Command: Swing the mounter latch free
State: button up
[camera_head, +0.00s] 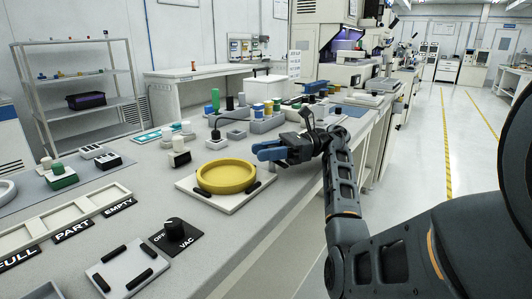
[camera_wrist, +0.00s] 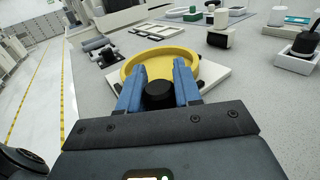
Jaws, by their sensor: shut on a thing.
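My gripper (camera_head: 268,149) has blue fingers and reaches in from the right, over the bench just behind and right of the yellow ring (camera_head: 226,176). In the wrist view my gripper (camera_wrist: 158,88) is shut on a black round-topped knob (camera_wrist: 158,96), which sits between the fingers. The knob looks like the mounter latch's handle, but its lower part is hidden. The yellow ring (camera_wrist: 160,56) lies flat beyond the fingertips, on a white plate (camera_head: 232,203) with dark pads at its edges.
A black OFF/VAC knob (camera_head: 174,229) and a grey plate with black bars (camera_head: 128,271) stand on the bench in front. A long white tray (camera_head: 65,220) lies at left. Several small cylinders and blocks stand behind the ring. The aisle at right is clear.

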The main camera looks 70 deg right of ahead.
jog(key=o, duration=1)
jog(key=shift+a, duration=0.1)
jog(key=shift+c, duration=0.2)
jog(key=shift+b+v, duration=0.7)
jog(key=shift+v, duration=3.2)
